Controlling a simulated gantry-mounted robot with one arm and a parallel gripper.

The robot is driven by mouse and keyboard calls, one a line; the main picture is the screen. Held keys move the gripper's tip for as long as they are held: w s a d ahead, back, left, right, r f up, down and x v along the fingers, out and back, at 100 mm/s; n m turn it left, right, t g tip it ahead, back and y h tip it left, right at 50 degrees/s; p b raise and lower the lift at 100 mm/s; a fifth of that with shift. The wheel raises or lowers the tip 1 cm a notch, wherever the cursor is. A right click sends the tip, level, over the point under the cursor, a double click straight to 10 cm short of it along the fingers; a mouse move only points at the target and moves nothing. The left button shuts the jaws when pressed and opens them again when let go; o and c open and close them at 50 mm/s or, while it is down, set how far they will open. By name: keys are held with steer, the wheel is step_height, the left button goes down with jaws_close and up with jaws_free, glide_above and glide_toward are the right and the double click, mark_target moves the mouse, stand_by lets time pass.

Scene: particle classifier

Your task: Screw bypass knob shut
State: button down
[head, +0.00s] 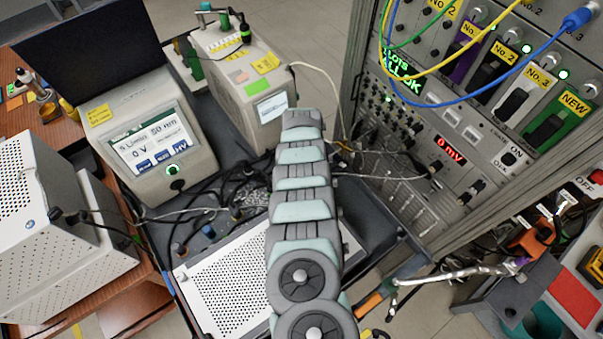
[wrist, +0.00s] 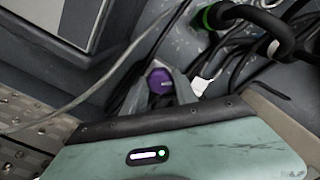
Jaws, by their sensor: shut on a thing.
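A purple knob (wrist: 160,80) with a faceted rim and a paler centre shows in the middle of the wrist view. My gripper (wrist: 163,84) is shut on it, with a dark grey finger on either side. The lower part of the knob and the finger bases are hidden behind my wrist's pale green cover. In the head view my arm reaches away over the middle of the bench and hides my gripper and the knob. How far the knob is screwed in cannot be told.
A black hose with a green ring (wrist: 208,17) curves close to the right of the knob. Loose cables (wrist: 115,85) run beside it. In the head view, a display instrument (head: 150,140) stands left of my arm and an equipment rack (head: 440,140) stands right.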

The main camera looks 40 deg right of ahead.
steer(key=m, duration=0.1)
steer(key=m+b, duration=0.2)
steer(key=m, duration=0.1)
steer(key=shift+f, duration=0.25)
steer(key=shift+r+m+b, duration=0.1)
steer(key=shift+m+b, duration=0.7)
steer(key=shift+m, duration=0.2)
steer(key=c, duration=1)
jaws_free()
steer(key=shift+r, duration=0.1)
steer(key=shift+o, duration=0.2)
step_height(320, 180, up, 11)
